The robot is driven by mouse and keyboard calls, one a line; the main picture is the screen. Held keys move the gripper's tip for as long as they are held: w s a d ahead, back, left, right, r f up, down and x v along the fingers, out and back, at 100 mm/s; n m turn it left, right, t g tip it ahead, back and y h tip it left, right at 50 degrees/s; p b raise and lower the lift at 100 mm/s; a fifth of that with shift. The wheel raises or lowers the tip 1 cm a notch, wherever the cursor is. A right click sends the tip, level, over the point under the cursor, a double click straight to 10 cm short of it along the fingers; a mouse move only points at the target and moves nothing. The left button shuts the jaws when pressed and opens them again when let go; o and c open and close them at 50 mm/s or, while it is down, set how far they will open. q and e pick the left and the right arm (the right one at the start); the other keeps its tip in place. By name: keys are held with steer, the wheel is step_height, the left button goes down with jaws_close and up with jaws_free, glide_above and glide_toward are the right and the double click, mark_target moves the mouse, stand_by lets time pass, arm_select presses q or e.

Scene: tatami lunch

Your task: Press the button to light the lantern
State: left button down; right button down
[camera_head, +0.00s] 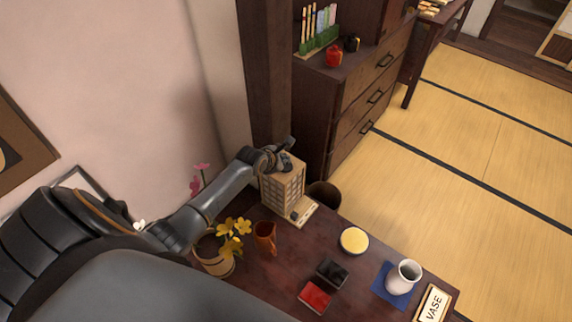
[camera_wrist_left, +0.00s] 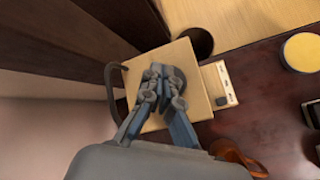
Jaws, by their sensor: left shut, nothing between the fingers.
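The lantern (camera_head: 279,191) is a light wooden box with lattice sides, standing on the dark table near its far end. Its panels show no clear glow. It has a flat wooden base plate (camera_head: 308,216) sticking out at the front, with a small dark button (camera_head: 295,215) on it. In the left wrist view I see the lantern's plain top (camera_wrist_left: 190,60), the button (camera_wrist_left: 221,101) and a dark curved handle at the left. My left gripper (camera_head: 287,165) is shut and empty, over the lantern's top; I cannot tell whether it touches. My right gripper is not in view.
A drawer chest (camera_head: 350,105) stands behind.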

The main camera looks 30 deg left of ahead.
arm_select(q)
steer(key=shift+f, duration=0.15)
stand_by(0.4)
steer(key=shift+f, duration=0.3)
steer(key=shift+f, duration=0.4)
stand_by(0.6)
steer(key=shift+r, duration=0.1)
steer(key=shift+r+p, duration=0.75)
steer(key=shift+p, duration=0.1)
step_height(320, 180, up, 6)
steer(key=p, duration=0.7)
